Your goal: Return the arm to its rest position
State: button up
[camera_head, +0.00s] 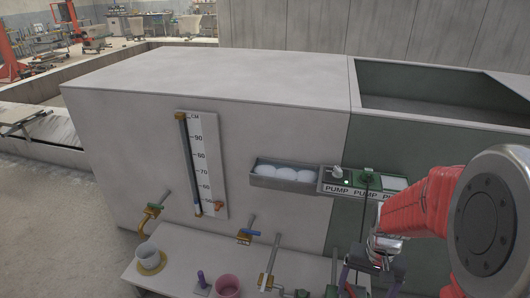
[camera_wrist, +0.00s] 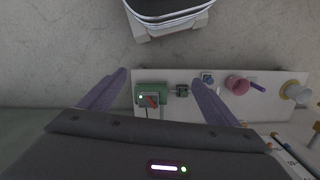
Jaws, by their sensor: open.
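My gripper (camera_wrist: 160,77) is open in the wrist view, with its two purple fingers spread apart and nothing between them. The wrist view looks down over a white bench (camera_wrist: 262,82), which lies beyond and below the fingers.
In the head view, a pink cup (camera_head: 227,286) and a white cup (camera_head: 147,254) stand on the bench. Above are a level gauge (camera_head: 203,160), a tray (camera_head: 262,181) of white balls, pump switches (camera_head: 348,185) and valves (camera_head: 248,235). Floor is clear at left.

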jog(key=s+a+r+n+t, duration=0.1)
jog(key=s+a+r+t, duration=0.1)
jog(key=r, duration=0.5)
jog(key=s+a+r+n+t, duration=0.2)
jog(key=s+a+r, duration=0.1)
jog(key=r, duration=0.4)
jog(key=s+a+r+n+t, duration=0.1)
jog(key=s+a+r+t, duration=0.1)
jog(key=a+r, duration=0.3)
jog(key=shift+s+r+n+t, duration=0.3)
jog(key=shift+r, duration=0.85)
